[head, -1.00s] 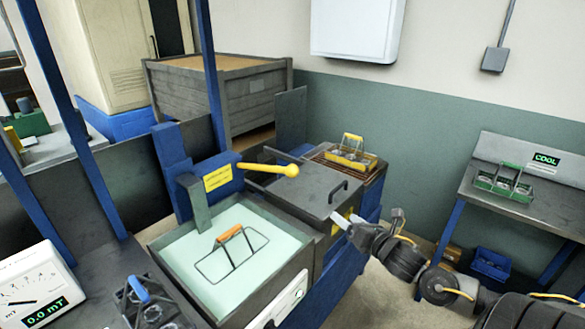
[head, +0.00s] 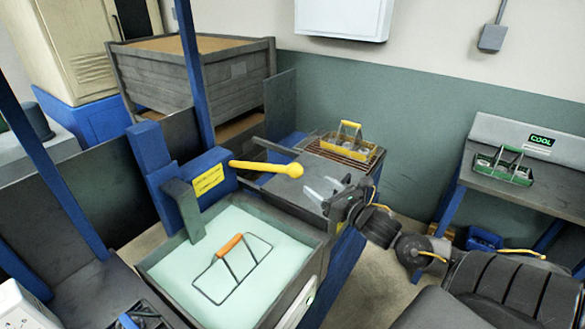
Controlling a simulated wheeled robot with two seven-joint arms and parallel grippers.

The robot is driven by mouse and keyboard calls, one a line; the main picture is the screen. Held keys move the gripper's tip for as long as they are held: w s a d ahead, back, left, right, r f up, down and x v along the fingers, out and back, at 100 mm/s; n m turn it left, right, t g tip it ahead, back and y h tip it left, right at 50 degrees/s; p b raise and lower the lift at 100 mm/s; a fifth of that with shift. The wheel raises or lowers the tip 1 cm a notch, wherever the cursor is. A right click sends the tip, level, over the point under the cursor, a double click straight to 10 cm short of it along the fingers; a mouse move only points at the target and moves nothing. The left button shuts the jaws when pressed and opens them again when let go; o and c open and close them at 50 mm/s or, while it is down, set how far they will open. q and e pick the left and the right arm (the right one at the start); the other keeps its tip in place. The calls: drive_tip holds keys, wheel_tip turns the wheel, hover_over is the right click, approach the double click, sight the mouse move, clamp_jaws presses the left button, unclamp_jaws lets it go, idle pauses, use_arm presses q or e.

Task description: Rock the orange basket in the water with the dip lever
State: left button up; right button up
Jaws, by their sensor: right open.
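The orange basket (head: 230,246) sits in the pale green water of the tank (head: 192,286); its orange grip and dark wire frame show above the surface, the rest is hidden. The dip lever (head: 266,167) is a yellow bar with a ball end, reaching right from a blue housing (head: 205,178) behind the tank. My right gripper (head: 318,190) is open and empty, just right of and below the lever's ball, over the dark lid beside the tank. It appears apart from the lever. My left gripper is not in view.
A yellow basket (head: 346,143) stands on a rack behind my right gripper. A green basket (head: 503,168) rests on the side table at right under a COOL sign. A blue post (head: 196,75) rises behind the tank. Floor shows between tank stand and side table.

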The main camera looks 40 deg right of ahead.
sight(301, 174)
drive_tip(key=w+p, duration=0.1)
drive_tip(key=w, duration=0.2)
drive_tip(key=w+p, duration=0.1)
drive_tip(key=w, duration=0.2)
drive_tip(key=w+p, duration=0.1)
drive_tip(key=w, duration=0.3)
drive_tip(key=shift+a+r+p, duration=0.2)
drive_tip(key=shift+a+p, duration=0.15)
drive_tip(key=shift+w+f, duration=0.15)
drive_tip(key=shift+w, duration=0.3)
